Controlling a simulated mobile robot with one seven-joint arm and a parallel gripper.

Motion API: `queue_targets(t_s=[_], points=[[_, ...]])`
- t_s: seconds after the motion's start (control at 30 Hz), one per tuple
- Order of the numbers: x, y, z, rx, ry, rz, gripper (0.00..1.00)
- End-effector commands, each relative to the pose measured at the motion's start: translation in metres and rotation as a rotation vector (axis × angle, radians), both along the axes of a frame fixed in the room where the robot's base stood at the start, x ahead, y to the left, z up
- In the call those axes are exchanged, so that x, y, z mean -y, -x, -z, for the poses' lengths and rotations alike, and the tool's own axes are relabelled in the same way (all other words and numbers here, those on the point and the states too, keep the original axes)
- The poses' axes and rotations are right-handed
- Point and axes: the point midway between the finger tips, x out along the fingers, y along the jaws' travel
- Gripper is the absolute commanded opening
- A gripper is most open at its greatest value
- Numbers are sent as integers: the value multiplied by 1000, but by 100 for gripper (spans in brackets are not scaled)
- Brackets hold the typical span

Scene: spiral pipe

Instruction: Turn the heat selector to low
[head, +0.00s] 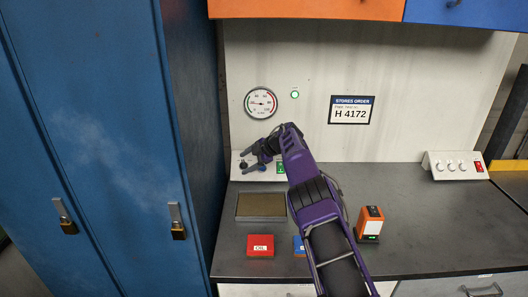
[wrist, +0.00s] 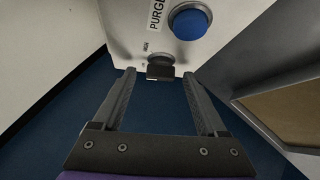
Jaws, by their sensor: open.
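The selector, a small dark knob (wrist: 160,68), sits on a white control panel (wrist: 125,32) beside a blue button (wrist: 190,21) and a PURGE label. Small printing beside the knob is too small to read surely. In the wrist view my gripper (wrist: 158,76) is open, with one finger on each side of the knob; I cannot tell whether either touches it. In the head view my gripper (head: 250,158) is over the panel at the back left of the counter and partly hides the controls.
A round gauge (head: 261,103) and a lit green lamp (head: 295,94) are on the wall. A shallow tray (head: 261,206), a red box (head: 260,245), a blue item (head: 299,245) and an orange device (head: 370,223) are on the counter. A blue locker (head: 105,130) stands close on the left.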

Motion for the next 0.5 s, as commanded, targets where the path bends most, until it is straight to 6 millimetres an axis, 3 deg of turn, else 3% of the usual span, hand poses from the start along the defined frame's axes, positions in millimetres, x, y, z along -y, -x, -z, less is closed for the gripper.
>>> queue_targets(t_s=[0.27, 0.5], points=[[14, 10, -18, 1, -2, 1, 75], [46, 25, -49, 2, -1, 3, 75]])
